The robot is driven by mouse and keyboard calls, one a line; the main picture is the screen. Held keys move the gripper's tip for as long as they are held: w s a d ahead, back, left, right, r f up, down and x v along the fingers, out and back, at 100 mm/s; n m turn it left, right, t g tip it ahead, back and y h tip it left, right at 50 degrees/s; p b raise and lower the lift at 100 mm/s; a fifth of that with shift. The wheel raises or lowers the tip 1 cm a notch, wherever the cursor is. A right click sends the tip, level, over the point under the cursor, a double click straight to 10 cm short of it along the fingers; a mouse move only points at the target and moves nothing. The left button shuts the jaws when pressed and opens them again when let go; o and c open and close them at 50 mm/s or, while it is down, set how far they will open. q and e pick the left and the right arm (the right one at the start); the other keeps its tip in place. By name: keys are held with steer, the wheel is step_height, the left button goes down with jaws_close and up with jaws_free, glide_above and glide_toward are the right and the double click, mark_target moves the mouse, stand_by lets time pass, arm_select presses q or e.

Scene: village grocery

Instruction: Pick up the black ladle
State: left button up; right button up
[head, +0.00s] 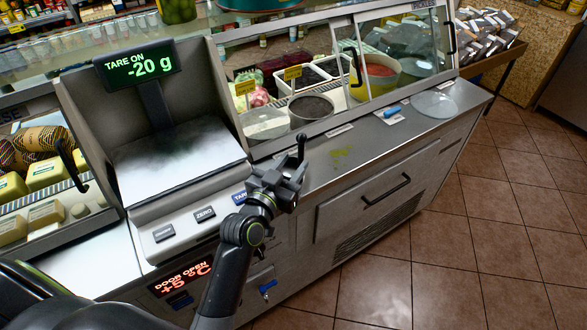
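I cannot make out a black ladle for certain. My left gripper (287,184) is above the front edge of the steel counter (325,165), just right of the scale. A thin dark upright piece sticks up at the gripper; I cannot tell whether it is a finger or a handle. The spacing of the fingers is unclear. Behind the glass, a round tub (311,110) with dark contents stands beside a white tray (301,78). My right gripper is not in view.
The scale (180,160) stands left of the gripper, its display (137,64) reading -20 g. Sliding glass (400,55) fronts the case. A blue-handled item (391,111), a clear round lid (434,104) and a green smear (340,153) are on the counter. Tiled floor is clear at right.

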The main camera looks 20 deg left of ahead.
mark_target(299, 155)
arm_select(q)
steer(key=shift+w+d+r, duration=0.1)
steer(key=shift+w, duration=0.3)
steer(key=w, duration=0.1)
steer(key=w+p, duration=0.1)
steer(key=w, duration=0.1)
steer(key=shift+w+d+p, duration=0.1)
steer(key=shift+d+p, duration=0.15)
steer(key=shift+p, duration=0.15)
steer(key=shift+w, duration=0.5)
jaws_close()
